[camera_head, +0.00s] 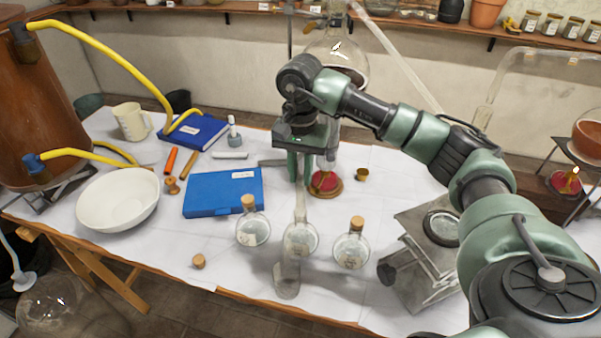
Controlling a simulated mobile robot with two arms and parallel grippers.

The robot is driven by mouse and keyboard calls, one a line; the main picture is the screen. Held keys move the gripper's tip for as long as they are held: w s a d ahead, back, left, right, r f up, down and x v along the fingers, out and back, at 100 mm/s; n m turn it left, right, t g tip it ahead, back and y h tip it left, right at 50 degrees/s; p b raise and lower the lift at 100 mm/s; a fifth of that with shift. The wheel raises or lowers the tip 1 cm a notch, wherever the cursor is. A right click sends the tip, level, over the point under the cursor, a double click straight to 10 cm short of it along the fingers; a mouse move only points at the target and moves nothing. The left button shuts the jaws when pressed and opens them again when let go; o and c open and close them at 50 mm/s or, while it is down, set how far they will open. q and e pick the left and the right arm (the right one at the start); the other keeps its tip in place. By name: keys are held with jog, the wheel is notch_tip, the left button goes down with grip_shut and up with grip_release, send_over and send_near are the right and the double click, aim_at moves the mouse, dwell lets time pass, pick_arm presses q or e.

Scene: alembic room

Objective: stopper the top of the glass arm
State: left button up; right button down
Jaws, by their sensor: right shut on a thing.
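My right gripper (300,172) points down above the middle of the white-covered table. A slanted glass tube (400,60) runs behind my right arm, and bent glass tubing (490,105) stands at the right; I cannot tell which is the glass arm. A loose cork (198,261) lies near the table's front edge. My left gripper is out of view.
Corked flasks stand left (253,230) and right (351,250) of the middle flask. A copper vessel (38,110) with yellow hoses stands at left. The front left of the table is mostly clear.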

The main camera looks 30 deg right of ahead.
aim_at(300, 178)
jog(key=shift+f, duration=0.2)
dwell(0.6)
jog(key=c, duration=0.8)
grip_release()
jog(key=shift+r, duration=0.1)
jog(key=shift+r+p, duration=1.9)
jog(key=shift+r, duration=1.55)
